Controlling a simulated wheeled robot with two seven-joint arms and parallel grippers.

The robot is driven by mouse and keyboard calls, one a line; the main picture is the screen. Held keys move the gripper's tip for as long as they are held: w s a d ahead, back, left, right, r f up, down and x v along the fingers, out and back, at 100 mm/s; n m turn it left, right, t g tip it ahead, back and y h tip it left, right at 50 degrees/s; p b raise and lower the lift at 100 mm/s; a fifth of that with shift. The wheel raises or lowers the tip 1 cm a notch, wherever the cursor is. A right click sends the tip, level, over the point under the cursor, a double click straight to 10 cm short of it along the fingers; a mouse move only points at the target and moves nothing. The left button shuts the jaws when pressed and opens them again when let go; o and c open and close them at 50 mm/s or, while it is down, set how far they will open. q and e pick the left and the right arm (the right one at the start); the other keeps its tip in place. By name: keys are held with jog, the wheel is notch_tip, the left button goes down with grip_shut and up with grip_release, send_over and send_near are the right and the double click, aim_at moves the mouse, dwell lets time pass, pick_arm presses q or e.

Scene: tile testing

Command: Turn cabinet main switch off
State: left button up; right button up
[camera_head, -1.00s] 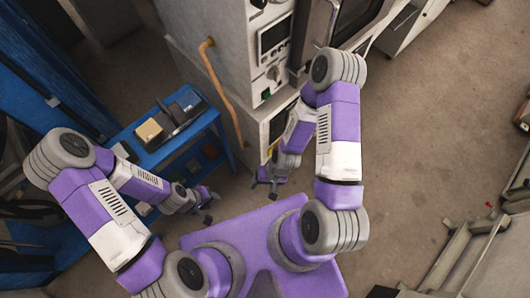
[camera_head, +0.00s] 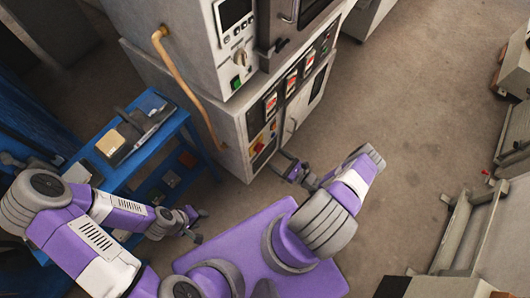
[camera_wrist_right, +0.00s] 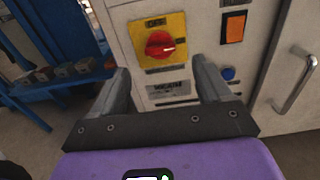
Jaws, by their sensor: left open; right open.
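The main switch is a red rotary knob (camera_wrist_right: 160,44) on a yellow plate, on the grey cabinet (camera_head: 237,130). It shows small in the head view (camera_head: 258,147). In the right wrist view the knob's marked grip points to the right, tilted slightly. My right gripper (camera_wrist_right: 163,84) is open and empty, facing the panel, with the knob beyond and slightly above the gap between its fingers. In the head view my right gripper (camera_head: 287,168) is low in front of the cabinet. My left gripper (camera_head: 198,223) is open and empty beside the blue table, away from the cabinet.
An orange switch (camera_wrist_right: 235,26), a blue button (camera_wrist_right: 228,74) and a metal door handle (camera_wrist_right: 297,80) are right of the knob. A blue table (camera_head: 95,160) with boxes stands left of the cabinet. The floor to the right (camera_head: 400,150) is clear.

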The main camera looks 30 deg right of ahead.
aim_at(259, 148)
jog(key=b+x, duration=0.1)
jog(key=x, duration=0.6)
jog(key=shift+c, duration=0.3)
jog(key=c, duration=1)
